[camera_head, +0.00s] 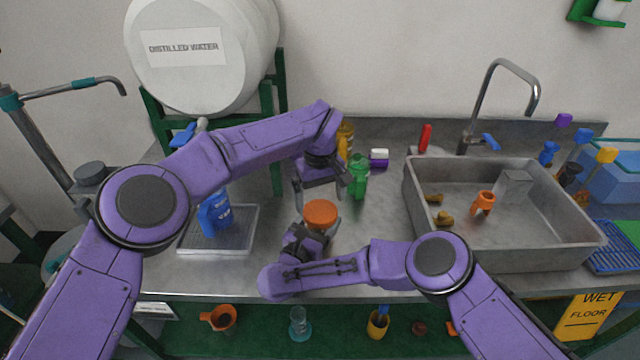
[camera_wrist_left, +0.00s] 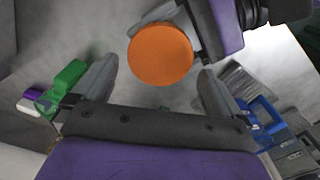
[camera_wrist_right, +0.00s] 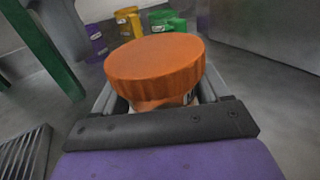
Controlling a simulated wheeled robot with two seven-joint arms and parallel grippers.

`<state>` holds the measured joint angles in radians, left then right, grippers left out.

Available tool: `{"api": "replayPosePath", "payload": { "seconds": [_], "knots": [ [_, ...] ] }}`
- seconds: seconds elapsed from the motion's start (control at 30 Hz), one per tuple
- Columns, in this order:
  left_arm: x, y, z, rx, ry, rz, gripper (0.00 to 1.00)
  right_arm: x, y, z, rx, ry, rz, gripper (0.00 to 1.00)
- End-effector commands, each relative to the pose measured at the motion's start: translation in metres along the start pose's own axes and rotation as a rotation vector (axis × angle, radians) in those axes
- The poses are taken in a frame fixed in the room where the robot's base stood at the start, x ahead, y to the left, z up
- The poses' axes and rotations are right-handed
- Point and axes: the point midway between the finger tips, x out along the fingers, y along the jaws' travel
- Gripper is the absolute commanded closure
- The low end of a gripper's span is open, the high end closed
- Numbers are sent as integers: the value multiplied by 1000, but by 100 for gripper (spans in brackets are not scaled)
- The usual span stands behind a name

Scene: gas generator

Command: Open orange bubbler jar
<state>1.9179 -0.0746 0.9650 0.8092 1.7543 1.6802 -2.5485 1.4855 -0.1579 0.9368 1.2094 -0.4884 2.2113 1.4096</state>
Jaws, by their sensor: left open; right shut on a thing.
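The orange bubbler jar, with its wide orange lid (camera_head: 320,213), stands on the metal counter in the middle of the head view. The lid is on the jar and also shows in the left wrist view (camera_wrist_left: 160,54) and the right wrist view (camera_wrist_right: 155,68). My right gripper (camera_head: 318,232) is shut on the jar's body below the lid, one finger on each side. My left gripper (camera_head: 322,192) is open above and behind the jar, pointing down. Its fingers (camera_wrist_left: 155,85) are apart, with the lid seen beyond them. The jar's body is mostly hidden by the lid and my right gripper.
A green bottle (camera_head: 358,177) stands close behind the jar at the right. A blue container (camera_head: 214,213) sits on a tray (camera_head: 246,243) at the left. A metal sink (camera_head: 590,240) is at the right. A purple-and-white item (camera_head: 379,158) lies behind.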

Motion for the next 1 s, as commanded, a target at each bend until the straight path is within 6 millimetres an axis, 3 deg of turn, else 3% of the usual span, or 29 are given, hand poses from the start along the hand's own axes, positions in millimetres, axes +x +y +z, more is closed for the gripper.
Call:
{"api": "replayPosePath", "payload": {
  "seconds": [0.2,0.5,0.53,0.6,0.7,0.87,1.0],
  "knots": [
    [32,0,0,-3,-1,0,0,0,0,-1,-1,2,0,100],
    [37,0,0,-4,0,0,0,0,0,-1,-1,2,0,100],
    [37,0,0,-4,0,0,3,0,0,-1,-1,2,0,100],
    [37,0,0,-4,0,0,26,0,0,-1,-1,2,0,100],
    [37,0,0,-4,0,0,52,0,0,-1,-1,2,0,100],
    [37,0,0,-67,0,1,52,0,0,-1,-1,2,0,100],
    [36,-1,0,-384,-1,1,52,0,0,-1,-1,2,0,100]
  ]
}}
